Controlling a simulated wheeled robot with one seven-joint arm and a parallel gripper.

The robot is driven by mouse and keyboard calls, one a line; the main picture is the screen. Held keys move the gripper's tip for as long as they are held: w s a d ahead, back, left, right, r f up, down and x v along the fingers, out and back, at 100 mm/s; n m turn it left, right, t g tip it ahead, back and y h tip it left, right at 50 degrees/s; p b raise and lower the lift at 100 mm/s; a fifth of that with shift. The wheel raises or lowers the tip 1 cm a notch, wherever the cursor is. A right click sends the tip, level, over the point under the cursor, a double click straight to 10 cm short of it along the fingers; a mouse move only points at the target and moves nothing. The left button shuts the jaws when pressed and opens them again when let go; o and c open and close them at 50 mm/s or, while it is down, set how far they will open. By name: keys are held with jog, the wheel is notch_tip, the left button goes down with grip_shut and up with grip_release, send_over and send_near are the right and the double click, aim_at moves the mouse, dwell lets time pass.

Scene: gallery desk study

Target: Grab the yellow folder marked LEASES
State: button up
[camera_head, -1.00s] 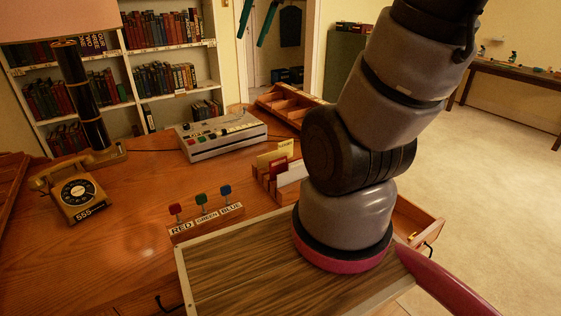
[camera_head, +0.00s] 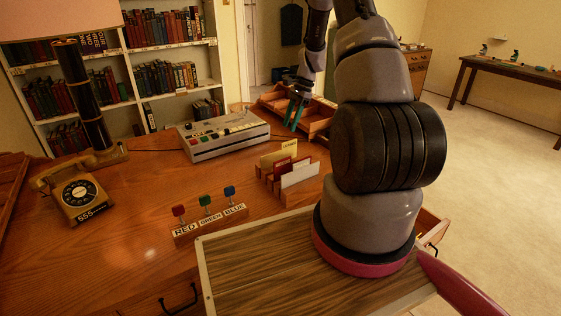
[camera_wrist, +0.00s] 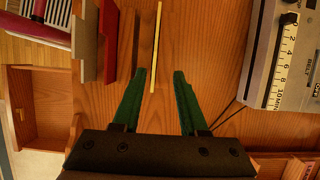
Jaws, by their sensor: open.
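The yellow folder (camera_head: 280,157) stands upright at the back of a wooden sorter on the desk. A small dark mark shows on its top, too small to read surely. In the wrist view the folder (camera_wrist: 157,40) is a thin yellow edge whose near end lies between my fingers in the picture, closer to the left one. My gripper (camera_head: 294,111), with green fingers, is above and behind the folder in the head view. It is open and empty; my gripper (camera_wrist: 160,72) also shows in the wrist view. The height gap to the folder is hard to judge.
Red (camera_head: 282,166) and white (camera_head: 300,175) folders stand in front of the yellow one in the sorter. A grey control box (camera_head: 222,135) stands left of the gripper, an open wooden tray (camera_head: 318,124) behind. A labelled button block (camera_head: 209,223) and telephone (camera_head: 78,190) are further left.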

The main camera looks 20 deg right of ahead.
aim_at(280, 151)
jog(key=x, duration=0.6)
jog(key=shift+d+f, duration=0.1)
jog(key=shift+f, duration=0.3)
jog(key=a+f, duration=0.1)
jog(key=s+a+f, duration=0.1)
jog(key=f, duration=0.1)
jog(key=shift+s+a+f, duration=0.15)
jog(key=shift+a+f, duration=0.25)
jog(key=shift+f, duration=0.3)
grip_shut()
